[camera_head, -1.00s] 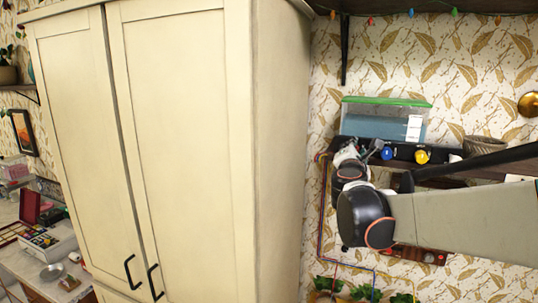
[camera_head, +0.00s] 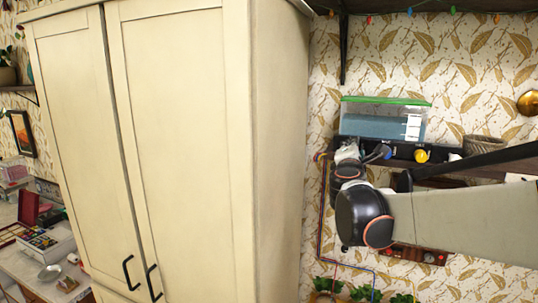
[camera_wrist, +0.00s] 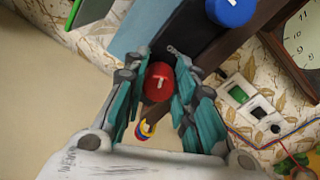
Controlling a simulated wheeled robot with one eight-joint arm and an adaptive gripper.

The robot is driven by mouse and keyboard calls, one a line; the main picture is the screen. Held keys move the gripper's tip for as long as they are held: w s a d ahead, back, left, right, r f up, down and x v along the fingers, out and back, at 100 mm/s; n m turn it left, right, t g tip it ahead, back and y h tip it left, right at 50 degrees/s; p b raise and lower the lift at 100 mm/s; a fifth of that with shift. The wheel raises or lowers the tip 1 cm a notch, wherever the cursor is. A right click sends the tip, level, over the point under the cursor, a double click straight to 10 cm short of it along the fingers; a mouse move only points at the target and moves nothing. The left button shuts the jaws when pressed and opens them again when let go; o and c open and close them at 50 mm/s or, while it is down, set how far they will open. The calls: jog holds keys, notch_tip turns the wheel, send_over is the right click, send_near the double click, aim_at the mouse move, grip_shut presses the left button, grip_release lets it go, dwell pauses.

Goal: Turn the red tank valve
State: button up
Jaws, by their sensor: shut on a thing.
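The red tank valve (camera_wrist: 158,82) is a round red knob with a pale mark on top, seen in the wrist view between the teal-padded fingers of my gripper (camera_wrist: 157,95). My gripper is shut on it, with a finger on either side. In the head view my gripper (camera_head: 350,150) is at the left end of the dark valve panel (camera_head: 403,151) and hides the red valve. A clear tank (camera_head: 378,124) with blue contents and a green lid stands above the panel.
A blue knob (camera_head: 384,152) is close to the right of my gripper, and a yellow knob (camera_head: 421,156) is farther right. The tall cream cabinet (camera_head: 190,140) stands left of my arm. A clock (camera_wrist: 300,48) and coloured wires (camera_wrist: 262,139) show in the wrist view.

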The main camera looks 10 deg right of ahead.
jog(key=shift+s+a, duration=0.3)
dwell(0.5)
jog(key=o, duration=0.9)
jog(key=shift+o, duration=0.9)
jog(key=shift+a, duration=0.15)
